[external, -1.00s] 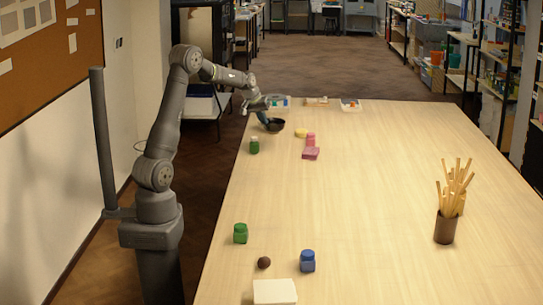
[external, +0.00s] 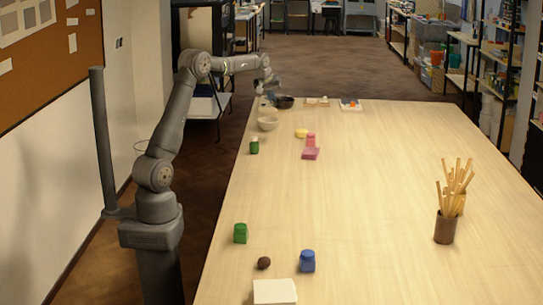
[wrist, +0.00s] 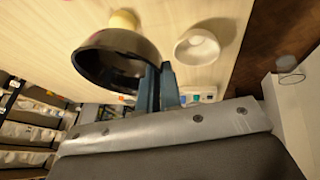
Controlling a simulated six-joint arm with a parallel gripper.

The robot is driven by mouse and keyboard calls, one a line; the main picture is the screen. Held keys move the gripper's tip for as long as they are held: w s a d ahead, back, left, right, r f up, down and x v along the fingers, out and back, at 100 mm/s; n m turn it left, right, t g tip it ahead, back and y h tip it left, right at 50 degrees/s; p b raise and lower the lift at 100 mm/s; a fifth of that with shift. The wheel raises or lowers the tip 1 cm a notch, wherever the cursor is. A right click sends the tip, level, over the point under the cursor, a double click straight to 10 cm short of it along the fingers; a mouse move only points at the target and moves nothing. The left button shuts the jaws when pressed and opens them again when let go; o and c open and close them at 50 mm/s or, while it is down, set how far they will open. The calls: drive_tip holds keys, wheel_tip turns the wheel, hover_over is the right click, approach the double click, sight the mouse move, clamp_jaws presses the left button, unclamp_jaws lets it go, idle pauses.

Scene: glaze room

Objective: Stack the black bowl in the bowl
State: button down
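The black bowl (external: 284,102) is at the far left end of the table in the external view. In the wrist view the black bowl (wrist: 105,62) is large, close to the camera and tilted. My gripper (external: 266,95) is at its left side; in the wrist view my gripper (wrist: 158,80) has its teal fingers close together at the bowl's rim, pinching its wall. The bowl appears held above the table; its exact height is unclear. The pale bowl (external: 267,124) stands empty on the table, nearer the external camera; it also shows in the wrist view (wrist: 197,47), apart from the black bowl.
A green-bodied jar (external: 254,147), a yellow item (external: 302,133) and pink items (external: 311,152) stand near the pale bowl. Trays (external: 351,105) line the far edge. A brown cup of sticks (external: 445,228) stands at the right. The table's middle is clear.

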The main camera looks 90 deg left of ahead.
drive_tip(key=a, duration=0.4)
hover_over(258, 120)
drive_tip(key=shift+n, duration=0.4)
drive_tip(key=f, duration=0.6)
drive_tip(key=shift+a+f, duration=0.15)
drive_tip(key=shift+a, duration=0.05)
drive_tip(key=shift+s+f, duration=0.1)
drive_tip(key=shift+f, duration=1.95)
drive_tip(key=shift+f, duration=0.15)
drive_tip(key=c, duration=2)
unclamp_jaws()
drive_tip(key=shift+f, duration=0.1)
drive_tip(key=o, duration=0.4)
